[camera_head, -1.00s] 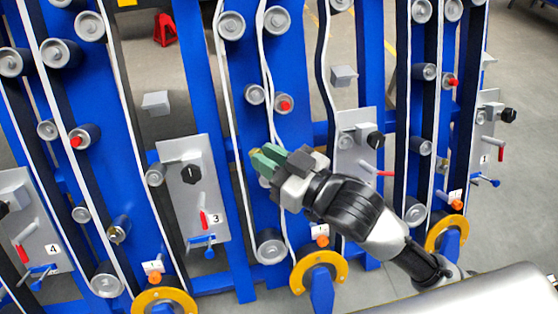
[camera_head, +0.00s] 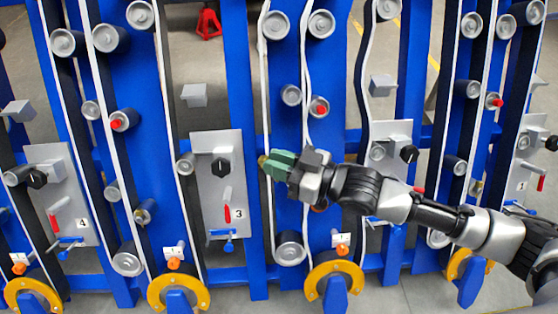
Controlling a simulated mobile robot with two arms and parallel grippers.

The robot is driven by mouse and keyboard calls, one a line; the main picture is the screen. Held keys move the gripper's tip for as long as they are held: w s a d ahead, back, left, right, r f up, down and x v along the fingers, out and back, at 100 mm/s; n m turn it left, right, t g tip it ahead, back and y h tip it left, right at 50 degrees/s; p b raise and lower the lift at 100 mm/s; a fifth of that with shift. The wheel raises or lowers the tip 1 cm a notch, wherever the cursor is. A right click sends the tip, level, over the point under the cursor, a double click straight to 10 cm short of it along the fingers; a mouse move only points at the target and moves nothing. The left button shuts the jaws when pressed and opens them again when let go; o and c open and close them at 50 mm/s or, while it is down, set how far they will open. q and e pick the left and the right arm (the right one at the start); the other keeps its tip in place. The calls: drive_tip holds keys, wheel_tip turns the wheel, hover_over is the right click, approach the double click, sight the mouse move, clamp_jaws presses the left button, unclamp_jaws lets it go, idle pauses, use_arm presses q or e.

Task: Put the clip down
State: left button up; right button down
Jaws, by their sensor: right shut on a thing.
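My right gripper (camera_head: 270,163) comes in from the right and points left, with its green fingers shut. A small tan bit, which I take to be the clip (camera_head: 262,160), shows at the fingertips. It is mostly hidden between the fingers, so its shape cannot be told. My left gripper is not in view.
Blue uprights (camera_head: 243,150) carry grey rollers (camera_head: 291,253), white-edged belts and black knobs (camera_head: 221,167). Red handles (camera_head: 227,213) stick out of the panels. Yellow arcs (camera_head: 335,270) stand low in front. A red jack stand (camera_head: 208,22) is on the floor behind.

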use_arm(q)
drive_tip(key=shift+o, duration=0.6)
use_arm(e)
drive_tip(key=d+n+g, duration=0.1)
drive_tip(key=g, duration=0.1)
drive_tip(key=d+n+g+y, duration=0.1)
drive_tip(key=n+g, duration=0.1)
drive_tip(key=s+d+n+g, duration=0.1)
drive_tip(key=g, duration=0.1)
drive_tip(key=shift+g+y, duration=0.3)
drive_tip(key=shift+y, duration=0.1)
